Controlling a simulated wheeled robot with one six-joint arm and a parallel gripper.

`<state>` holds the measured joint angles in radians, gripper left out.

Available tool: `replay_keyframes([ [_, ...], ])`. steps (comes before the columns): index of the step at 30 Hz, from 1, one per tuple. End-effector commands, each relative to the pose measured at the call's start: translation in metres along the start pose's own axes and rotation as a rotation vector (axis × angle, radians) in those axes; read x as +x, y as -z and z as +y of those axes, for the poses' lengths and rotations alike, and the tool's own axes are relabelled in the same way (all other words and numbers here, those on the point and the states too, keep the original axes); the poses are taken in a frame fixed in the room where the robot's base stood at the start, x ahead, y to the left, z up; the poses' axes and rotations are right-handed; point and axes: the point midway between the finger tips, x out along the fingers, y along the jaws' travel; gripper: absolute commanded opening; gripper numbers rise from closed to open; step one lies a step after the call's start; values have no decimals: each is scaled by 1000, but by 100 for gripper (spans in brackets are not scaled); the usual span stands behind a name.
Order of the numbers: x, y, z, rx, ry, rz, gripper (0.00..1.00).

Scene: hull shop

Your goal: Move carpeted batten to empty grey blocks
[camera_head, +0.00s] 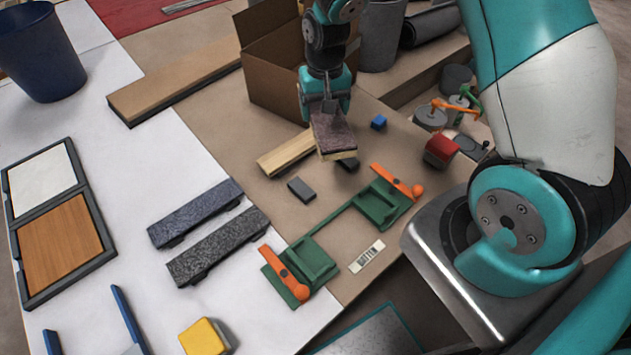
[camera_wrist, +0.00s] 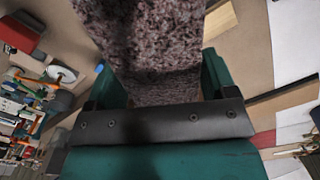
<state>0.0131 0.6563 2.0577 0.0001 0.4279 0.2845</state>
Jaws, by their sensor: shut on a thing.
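My gripper (camera_head: 325,106) is shut on a batten with brownish-purple carpet (camera_head: 333,133) and holds it above the brown bench. Its pale wood edge shows at the near end. In the wrist view the carpet (camera_wrist: 152,45) fills the space between the fingers. A bare grey block (camera_head: 301,190) lies on the bench to the near left of the held batten. A dark block (camera_head: 347,166) shows partly from under the batten's near end. Two other carpeted battens, one blue-grey (camera_head: 195,212) and one speckled grey (camera_head: 218,245), lie side by side on low dark supports on the white sheet.
A green frame with orange levers (camera_head: 313,258) stands near the bench edge. A pale wood strip (camera_head: 285,153) lies left of the held batten. A cardboard box (camera_head: 272,75) stands behind.

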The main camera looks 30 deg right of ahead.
Motion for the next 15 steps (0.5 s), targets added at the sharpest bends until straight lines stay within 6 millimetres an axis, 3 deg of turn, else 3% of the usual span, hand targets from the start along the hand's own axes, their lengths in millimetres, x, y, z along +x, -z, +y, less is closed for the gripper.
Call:
replay_keyframes([
  [1, 18, 6, 0, 86, 3, 8, 51],
  [2, 20, 8, 0, 143, 3, 8, 51],
  [15, 24, 18, 7, 903, 5, 6, 51],
])
